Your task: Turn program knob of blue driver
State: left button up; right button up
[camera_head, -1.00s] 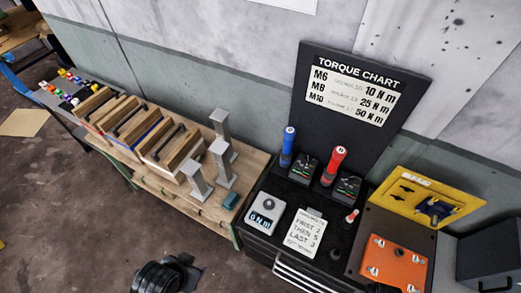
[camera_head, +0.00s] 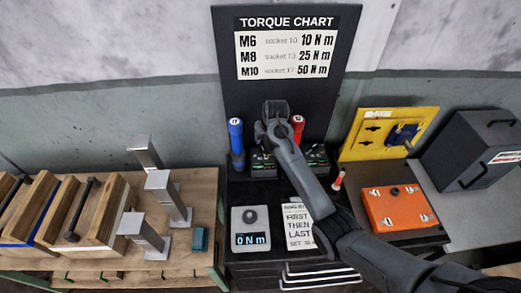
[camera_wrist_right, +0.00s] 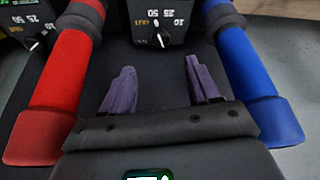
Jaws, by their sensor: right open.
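The blue driver (camera_head: 236,140) stands upright at the left of the black bench, with a dark program box (camera_head: 263,163) beside it, partly behind my right arm. In the right wrist view the blue driver (camera_wrist_right: 256,80) is at the right, and the box with its knob (camera_wrist_right: 160,38) and printed numbers is at the top centre. I cannot tell which mark the white pointer is on. My right gripper (camera_wrist_right: 160,88) is open and empty. Its two fingers point toward that box, apart from the knob. In the head view my right gripper (camera_head: 276,112) hangs above the boxes. My left gripper is not shown.
The red driver (camera_head: 297,128) stands close on the other side, with its own box (camera_head: 317,160). A torque tester (camera_head: 250,228) reads 0 N m, next to a note card (camera_head: 299,226). An orange plate (camera_head: 399,208) and yellow panel (camera_head: 388,135) are at the right.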

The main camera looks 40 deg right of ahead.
aim_at(262, 148)
jog(key=b+x, duration=0.1)
jog(key=x, duration=0.9)
jog(key=shift+a, duration=0.1)
jog(key=shift+c, duration=0.4)
jog(key=shift+c, duration=1.4)
jog(key=c, duration=0.7)
